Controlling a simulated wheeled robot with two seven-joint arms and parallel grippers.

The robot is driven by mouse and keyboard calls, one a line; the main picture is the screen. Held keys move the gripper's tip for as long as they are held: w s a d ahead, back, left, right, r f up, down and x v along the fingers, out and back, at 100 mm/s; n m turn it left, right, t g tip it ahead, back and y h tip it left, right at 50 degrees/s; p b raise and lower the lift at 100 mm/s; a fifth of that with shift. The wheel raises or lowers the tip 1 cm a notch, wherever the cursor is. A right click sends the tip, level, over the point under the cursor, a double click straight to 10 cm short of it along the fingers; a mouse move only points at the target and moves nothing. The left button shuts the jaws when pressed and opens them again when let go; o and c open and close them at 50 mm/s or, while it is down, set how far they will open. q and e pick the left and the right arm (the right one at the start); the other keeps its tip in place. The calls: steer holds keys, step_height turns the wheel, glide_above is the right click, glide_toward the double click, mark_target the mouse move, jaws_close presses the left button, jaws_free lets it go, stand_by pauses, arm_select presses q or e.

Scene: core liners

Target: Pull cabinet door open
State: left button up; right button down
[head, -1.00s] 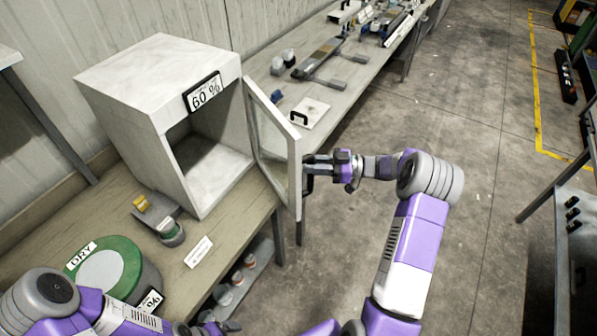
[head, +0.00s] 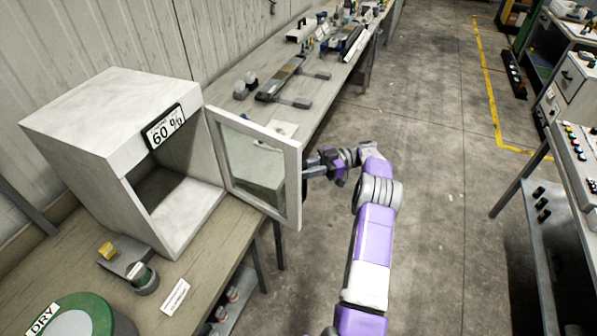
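The white cabinet (head: 85,120) stands on the workbench at the left, with a "60 %" label (head: 164,128) above its opening. Its door (head: 291,190), a white frame around a glass pane, stands open, swung out to the right, and the dark interior shows. My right gripper (head: 312,168) is at the outer edge of the door, beside the far side of the frame. The door handle is hidden, and I cannot tell whether the fingers are closed on it. My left gripper is out of view.
A green "DRY" container (head: 85,318), a small jar (head: 143,279) and a white card (head: 175,297) are on the workbench (head: 215,250) before the cabinet. Tools lie along the bench behind the door. The floor to the right is open, up to another bench (head: 575,165).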

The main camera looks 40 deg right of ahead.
steer(key=shift+w+a+r, duration=0.1)
steer(key=shift+w+r, duration=0.05)
steer(key=shift+w, duration=0.15)
steer(key=c, duration=1.4)
jaws_free()
steer(key=o, duration=0.4)
steer(key=shift+w+a, duration=0.1)
steer(key=shift+w, duration=0.1)
steer(key=shift+s, duration=0.1)
steer(key=shift+s, duration=0.1)
